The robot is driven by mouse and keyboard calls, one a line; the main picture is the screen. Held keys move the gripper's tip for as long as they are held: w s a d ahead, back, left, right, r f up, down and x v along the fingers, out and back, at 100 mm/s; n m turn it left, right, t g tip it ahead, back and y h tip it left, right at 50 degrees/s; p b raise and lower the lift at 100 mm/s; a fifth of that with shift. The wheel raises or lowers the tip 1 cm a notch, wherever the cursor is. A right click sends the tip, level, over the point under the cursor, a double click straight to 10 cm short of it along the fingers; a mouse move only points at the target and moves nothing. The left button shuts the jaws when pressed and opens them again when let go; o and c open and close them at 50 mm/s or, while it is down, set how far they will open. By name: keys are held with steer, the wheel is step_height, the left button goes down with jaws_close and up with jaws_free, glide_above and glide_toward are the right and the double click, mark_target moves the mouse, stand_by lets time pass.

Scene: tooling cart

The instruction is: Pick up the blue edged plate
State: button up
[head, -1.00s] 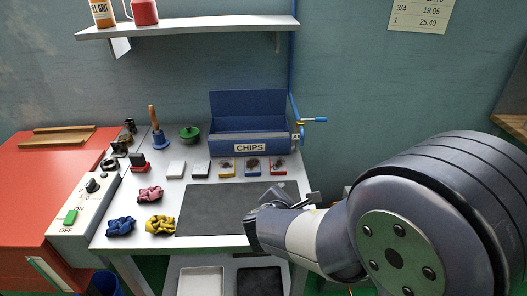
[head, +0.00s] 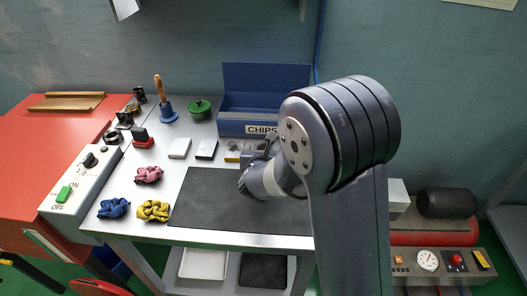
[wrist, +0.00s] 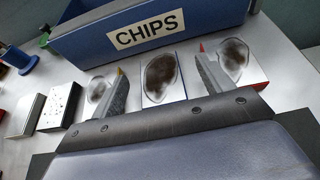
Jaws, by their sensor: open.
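The blue edged plate (wrist: 160,78) lies flat on the cart top, in the middle of the wrist view. It is white with a dark, blurred patch, and a blue edge shows low on it. My gripper (wrist: 161,60) is open and empty, with one finger on each side of this plate in the picture. I cannot tell how high the fingertips are above it. A red edged plate (wrist: 238,64) is to the right, and another patched plate (wrist: 98,88) is to the left. In the head view my gripper (head: 262,154) hides most of the blue edged plate.
The blue CHIPS bin (wrist: 165,28) stands just behind the plates. A black block (wrist: 62,110) and a white block (wrist: 24,114) lie to the left. A dark mat (head: 215,205) covers the front of the cart; knotted cloths (head: 152,210) lie left of it.

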mark_target(264, 143)
steer(key=shift+p+x, duration=0.55)
steer(key=shift+x, duration=2.05)
steer(key=shift+a, duration=0.15)
